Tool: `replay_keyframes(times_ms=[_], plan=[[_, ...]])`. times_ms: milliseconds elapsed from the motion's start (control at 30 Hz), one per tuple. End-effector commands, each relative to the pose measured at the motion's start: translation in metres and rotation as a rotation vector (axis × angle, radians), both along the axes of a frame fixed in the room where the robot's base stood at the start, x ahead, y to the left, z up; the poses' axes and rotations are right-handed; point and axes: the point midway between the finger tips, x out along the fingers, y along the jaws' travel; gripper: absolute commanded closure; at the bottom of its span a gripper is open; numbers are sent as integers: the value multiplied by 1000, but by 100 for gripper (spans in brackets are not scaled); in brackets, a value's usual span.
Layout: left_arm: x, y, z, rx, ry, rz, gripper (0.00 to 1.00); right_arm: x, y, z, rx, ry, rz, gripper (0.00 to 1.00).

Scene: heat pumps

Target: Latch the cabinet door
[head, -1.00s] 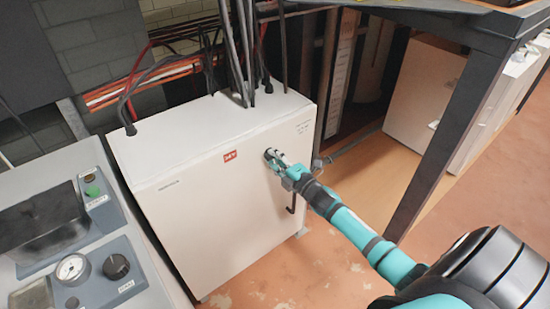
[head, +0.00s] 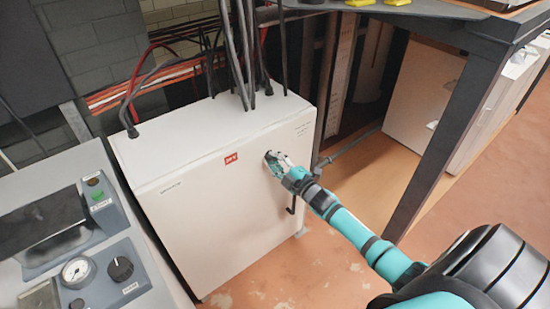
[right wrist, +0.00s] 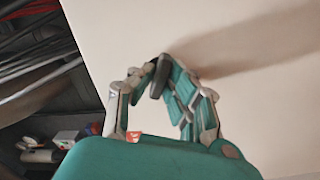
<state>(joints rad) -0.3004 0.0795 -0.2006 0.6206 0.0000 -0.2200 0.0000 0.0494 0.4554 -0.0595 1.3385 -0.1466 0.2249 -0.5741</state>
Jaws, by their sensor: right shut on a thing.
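The white cabinet (head: 215,205) stands upright against the wall, and its front door lies flush with the body. My right gripper (head: 272,158) is at the upper right part of the door front. In the right wrist view my right gripper (right wrist: 156,72) is shut on a small dark latch handle (right wrist: 159,80) against the pale door (right wrist: 230,50). The fingers hide most of the handle, so its exact angle is hard to tell. A dark vertical bar handle (head: 292,200) sits lower on the door, beside my wrist. My left gripper is out of view.
A grey control console (head: 95,250) with a gauge and knobs stands close on the left. Black cables (head: 240,60) rise from the cabinet top. A dark metal table frame (head: 440,150) stands at right, near my arm. The floor in front is clear.

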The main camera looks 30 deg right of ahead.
Motion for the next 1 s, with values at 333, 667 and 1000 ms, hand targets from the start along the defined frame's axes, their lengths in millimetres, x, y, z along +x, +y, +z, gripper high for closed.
replay_keyframes(times_ms=[333, 667, 1000], plan=[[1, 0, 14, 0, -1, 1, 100, 0, 0, 1, 331, 28, 0, 100], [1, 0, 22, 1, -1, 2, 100, 0, 0, 0, 643, 53, 0, 100], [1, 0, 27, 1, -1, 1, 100, 0, 0, -1, 939, 77, -2, 100]])
